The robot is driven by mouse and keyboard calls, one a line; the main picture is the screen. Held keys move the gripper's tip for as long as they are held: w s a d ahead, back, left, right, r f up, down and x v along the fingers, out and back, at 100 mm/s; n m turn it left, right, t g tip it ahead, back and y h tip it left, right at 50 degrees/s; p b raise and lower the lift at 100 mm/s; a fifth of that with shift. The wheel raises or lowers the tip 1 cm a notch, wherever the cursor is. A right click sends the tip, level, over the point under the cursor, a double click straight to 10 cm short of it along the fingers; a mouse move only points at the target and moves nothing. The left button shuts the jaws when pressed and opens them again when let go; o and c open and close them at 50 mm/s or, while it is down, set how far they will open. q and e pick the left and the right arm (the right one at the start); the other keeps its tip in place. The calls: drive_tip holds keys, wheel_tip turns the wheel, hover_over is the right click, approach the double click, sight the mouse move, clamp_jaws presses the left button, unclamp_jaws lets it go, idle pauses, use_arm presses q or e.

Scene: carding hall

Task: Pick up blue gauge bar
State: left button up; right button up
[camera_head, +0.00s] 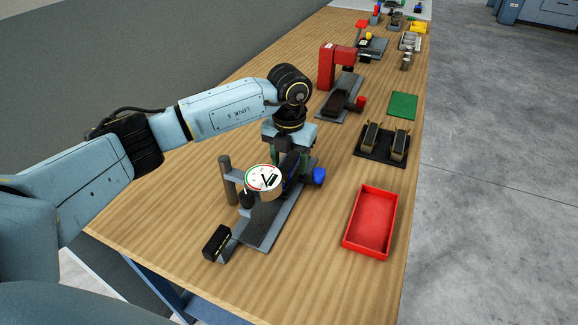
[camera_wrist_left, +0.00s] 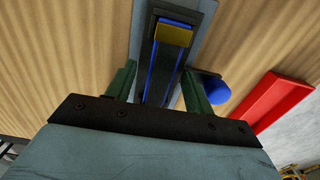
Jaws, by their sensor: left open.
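The blue gauge bar (camera_wrist_left: 151,75) shows in the left wrist view as a long bar with blue edges, a dark middle and a yellow piece across it. It lies on a grey fixture (camera_head: 266,222) with a round white dial (camera_head: 263,179) in the head view. There, the dial and my arm mostly hide the bar. My left gripper (camera_wrist_left: 160,86) is open, with its green fingers on either side of the bar. Gaps show between the fingers and the bar; I cannot tell their height above the fixture. My right gripper is not in view.
A blue knob (camera_head: 319,176) sticks out right of the fixture. A red tray (camera_head: 370,222) lies further right, empty. A dark stand with two upright pieces (camera_head: 383,142), a green pad (camera_head: 403,105) and a red device (camera_head: 330,67) stand farther back. Bare wood lies around the fixture.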

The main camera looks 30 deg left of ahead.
sight(289, 162)
use_arm(q)
drive_tip(key=c, duration=0.4)
drive_tip(key=shift+r, duration=0.1)
clamp_jaws()
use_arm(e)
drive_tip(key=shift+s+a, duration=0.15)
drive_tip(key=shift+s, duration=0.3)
